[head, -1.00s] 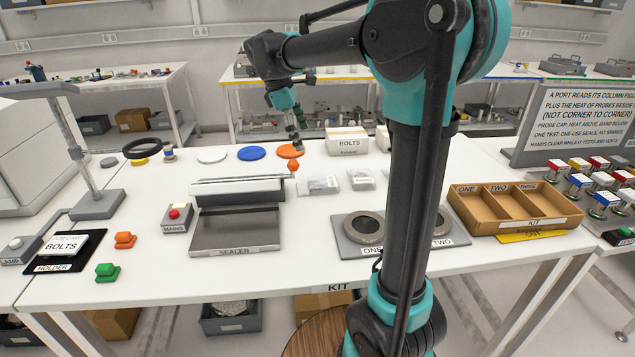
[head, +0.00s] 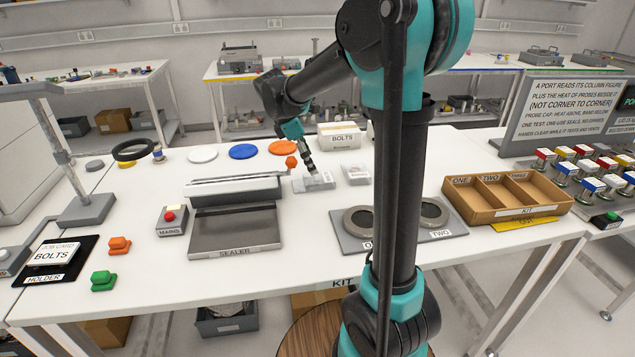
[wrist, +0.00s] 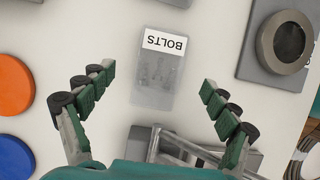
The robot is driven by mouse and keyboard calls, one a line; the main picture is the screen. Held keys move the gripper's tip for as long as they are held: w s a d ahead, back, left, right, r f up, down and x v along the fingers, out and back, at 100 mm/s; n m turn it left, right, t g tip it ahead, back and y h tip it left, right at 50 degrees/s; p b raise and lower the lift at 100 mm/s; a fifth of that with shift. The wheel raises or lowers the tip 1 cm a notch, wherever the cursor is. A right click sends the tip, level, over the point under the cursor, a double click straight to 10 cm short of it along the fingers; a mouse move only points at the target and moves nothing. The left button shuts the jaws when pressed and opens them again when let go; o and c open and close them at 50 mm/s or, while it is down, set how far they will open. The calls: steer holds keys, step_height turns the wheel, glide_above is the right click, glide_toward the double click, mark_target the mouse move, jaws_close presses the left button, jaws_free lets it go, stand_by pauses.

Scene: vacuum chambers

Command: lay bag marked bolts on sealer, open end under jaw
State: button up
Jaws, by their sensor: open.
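In the wrist view a clear bag labelled BOLTS (wrist: 157,82) lies flat on the white table, its label (wrist: 165,42) upside down. My gripper (wrist: 154,92) is open above it, one finger to each side, not touching it. In the head view my gripper (head: 311,171) is low over the left bag (head: 315,183), just right of the sealer. The sealer (head: 235,232) has a grey plate in front and a long jaw (head: 235,187) with an orange knob (head: 291,162) at its right end. Whether the jaw is raised is hard to tell.
A second bag (head: 356,174) lies to the right. A white BOLTS box (head: 340,137) stands behind. A MAINS switch box (head: 172,221) is left of the sealer. A two-ring plate (head: 360,236) and KIT tray (head: 505,196) are to the right. The sealer plate is bare.

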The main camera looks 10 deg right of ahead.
mark_target(318, 178)
steer(key=shift+x, duration=2.85)
steer(key=shift+s+a, duration=0.1)
steer(key=c, duration=1.4)
